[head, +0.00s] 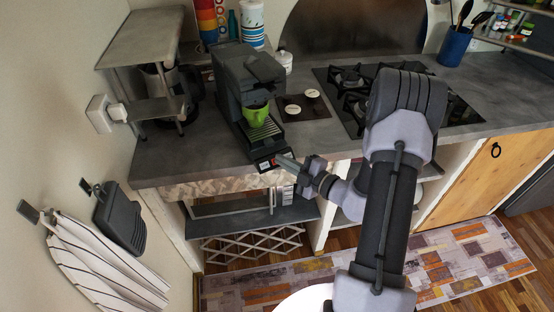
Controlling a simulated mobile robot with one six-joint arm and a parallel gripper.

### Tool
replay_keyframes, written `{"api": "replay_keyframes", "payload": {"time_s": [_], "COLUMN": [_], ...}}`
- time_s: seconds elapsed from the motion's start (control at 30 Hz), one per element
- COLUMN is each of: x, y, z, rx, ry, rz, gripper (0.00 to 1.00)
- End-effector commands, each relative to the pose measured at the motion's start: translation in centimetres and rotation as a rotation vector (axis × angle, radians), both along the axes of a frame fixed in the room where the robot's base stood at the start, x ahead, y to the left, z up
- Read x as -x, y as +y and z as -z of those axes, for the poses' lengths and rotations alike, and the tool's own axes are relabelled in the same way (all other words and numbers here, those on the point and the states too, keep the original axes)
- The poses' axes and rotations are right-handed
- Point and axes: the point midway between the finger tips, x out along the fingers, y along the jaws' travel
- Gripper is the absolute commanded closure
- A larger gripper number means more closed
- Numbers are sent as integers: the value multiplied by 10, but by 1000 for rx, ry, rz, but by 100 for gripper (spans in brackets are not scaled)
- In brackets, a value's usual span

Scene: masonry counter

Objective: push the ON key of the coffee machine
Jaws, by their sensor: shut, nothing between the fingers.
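The coffee machine (233,88) is dark grey and stands on the counter left of the hob. A green cup (256,114) sits under its spout, above the drip tray. A small panel (266,163) with red and white marks is at the machine's front foot, by the counter's front edge. Which mark is the ON key is too small to tell. My gripper (279,158) is shut and empty, its fingertips pointing left just beside the panel's right end. I cannot tell whether the tips touch it.
A grey shelf rack (148,38) stands left of the machine. A dark tray (304,107) with small white items lies to its right, before the gas hob (352,88). Open shelves (240,218) are under the counter (195,155). A patterned rug (470,262) covers the floor.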

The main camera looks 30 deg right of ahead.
Motion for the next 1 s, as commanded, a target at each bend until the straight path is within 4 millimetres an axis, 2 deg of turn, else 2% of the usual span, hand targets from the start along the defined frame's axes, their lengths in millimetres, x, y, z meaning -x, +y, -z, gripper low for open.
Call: {"api": "replay_keyframes", "payload": {"time_s": [0.17, 0.4, 0.53, 0.9, 0.97, 1.0], "x": [7, 28, 38, 38, 37, 36], "y": [0, -1, -1, 0, 7, 18], "z": [-12, -39, -49, -46, -51, -61], "rx": [-1, -1, -2, 1, 31, 85], "ry": [0, 1, 1, -1, -14, -38], "rz": [0, 2, 1, -1, -32, -86], "gripper": [100, 100, 100, 100, 100, 100]}}
